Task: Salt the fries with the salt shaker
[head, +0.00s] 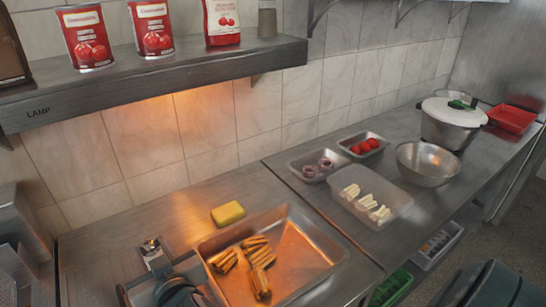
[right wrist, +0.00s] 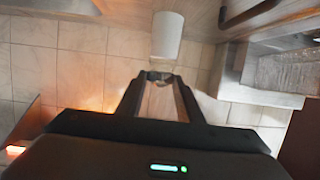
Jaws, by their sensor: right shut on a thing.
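The fries (head: 245,258) lie in loose bundles in a wide steel tray (head: 310,255) on the front counter. My right gripper (head: 153,252) is at the lower left in the head view, left of the tray and apart from it. In the right wrist view its fingertips (right wrist: 160,78) are shut on the dark end of a white cylinder, the salt shaker (right wrist: 167,35). The shaker's body extends beyond the fingertips. In the head view the shaker is too small and covered to make out well. My left gripper is not in view.
A yellow block (head: 228,212) lies behind the tray. A shelf (head: 150,75) with red cans overhangs the counter. To the right stand containers with onions, tomatoes and white pieces (head: 365,203), a steel bowl (head: 427,162) and a lidded pot (head: 450,122). Counter left of the yellow block is clear.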

